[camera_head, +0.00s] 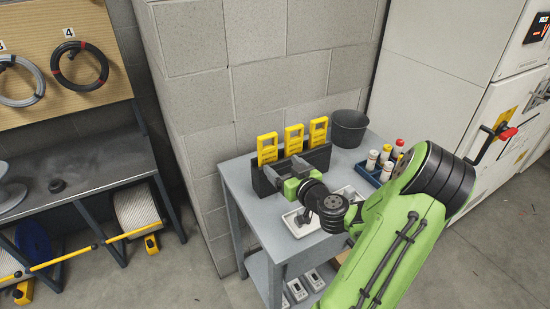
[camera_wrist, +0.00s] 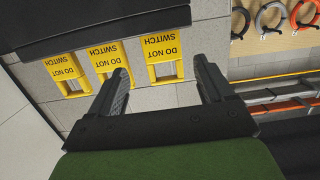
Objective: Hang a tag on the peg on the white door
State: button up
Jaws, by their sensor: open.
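Three yellow tags stand upright in a dark holder (camera_head: 322,157) on the grey table: a left tag (camera_head: 267,149), a middle tag (camera_head: 294,139) and a right tag (camera_head: 317,132). In the wrist view their "DO NOT SWITCH" lettering is upside down, and the head view's left tag (camera_wrist: 164,72) shows between my fingers. My gripper (camera_head: 285,172) is open and empty, in front of the holder at its left part. Its two fingers (camera_wrist: 163,80) are apart, with no contact visible. A white cabinet (camera_head: 452,50) stands at right; I cannot make out a peg on it.
A dark bucket (camera_head: 349,128) and a blue rack of bottles (camera_head: 380,168) stand on the table (camera_head: 232,180). A white tray (camera_head: 300,222) lies under my arm. A red-tipped handle (camera_head: 508,133) juts from the cabinet. A block wall (camera_head: 260,60) is behind the table; a workbench (camera_head: 90,165) is at left.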

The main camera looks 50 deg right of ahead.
aim_at(269, 155)
jog(key=p+x, duration=0.2)
jog(key=x, duration=0.6)
jog(key=shift+w+f, duration=0.1)
jog(key=shift+w, duration=0.2)
jog(key=shift+c, duration=0.5)
jog(key=c, duration=0.7)
jog(key=shift+r+p, duration=1.3)
jog(key=shift+r, duration=1)
